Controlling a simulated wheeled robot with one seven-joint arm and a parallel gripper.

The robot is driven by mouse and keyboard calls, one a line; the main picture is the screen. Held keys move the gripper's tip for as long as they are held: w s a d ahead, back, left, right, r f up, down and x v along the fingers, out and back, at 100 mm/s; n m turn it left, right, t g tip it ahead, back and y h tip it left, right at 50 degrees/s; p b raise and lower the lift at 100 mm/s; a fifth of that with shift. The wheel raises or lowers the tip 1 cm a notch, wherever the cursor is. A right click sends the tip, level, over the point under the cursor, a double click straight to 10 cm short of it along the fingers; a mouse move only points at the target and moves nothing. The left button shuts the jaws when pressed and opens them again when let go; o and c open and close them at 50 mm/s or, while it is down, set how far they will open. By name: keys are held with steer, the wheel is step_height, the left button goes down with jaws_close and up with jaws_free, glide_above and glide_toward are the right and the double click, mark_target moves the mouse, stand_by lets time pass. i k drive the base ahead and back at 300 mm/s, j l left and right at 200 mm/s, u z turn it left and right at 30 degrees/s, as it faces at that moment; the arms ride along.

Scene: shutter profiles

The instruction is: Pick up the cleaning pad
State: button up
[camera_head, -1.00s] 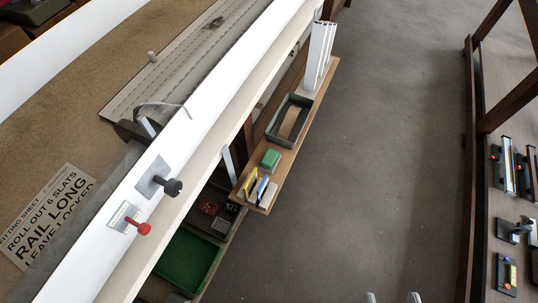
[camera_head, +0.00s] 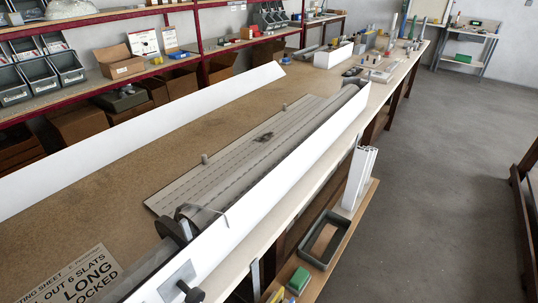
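A small green block (camera_head: 299,279) sits on the narrow wooden side shelf (camera_head: 357,213) at the bottom of the head view. It may be the cleaning pad; I cannot tell for sure. A blue and a yellow item (camera_head: 276,295) stand beside it, cut off by the lower edge. A dark smudge (camera_head: 262,137) marks the grey slatted sheet (camera_head: 225,160) on the bench. My gripper is not in view.
A green-grey open tray (camera_head: 325,240) and upright white profiles (camera_head: 359,178) share the side shelf. A long white rail (camera_head: 290,168) runs along the bench edge. Racks with bins (camera_head: 38,75) line the back. Grey floor (camera_head: 440,180) is clear at the right.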

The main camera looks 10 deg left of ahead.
mark_target(297, 284)
steer(key=i+u, duration=0.75)
steer(key=u, duration=0.25)
